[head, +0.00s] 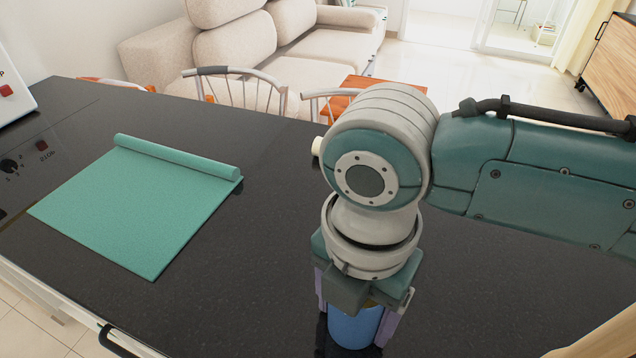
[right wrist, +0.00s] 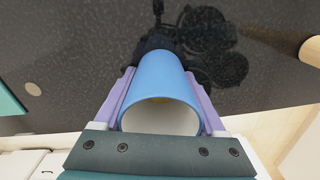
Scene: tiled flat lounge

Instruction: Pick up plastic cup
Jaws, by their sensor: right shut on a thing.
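A blue plastic cup (head: 354,326) with a pale inside stands at the front of the dark counter, under my right arm. My right gripper (head: 360,318) points down and is shut on the cup, with one purple finger on each side. In the right wrist view the cup (right wrist: 160,82) lies between the two purple fingers of the gripper (right wrist: 162,100), its open mouth towards the palm. The gripper hides the cup's upper part in the head view. I cannot tell whether its base touches the counter. My left gripper is not in view.
The black counter (head: 500,290) is mostly clear around the cup. A teal mat (head: 135,205) with a rolled far edge lies on the left. Chairs (head: 240,85) and a beige sofa (head: 250,40) stand beyond the counter.

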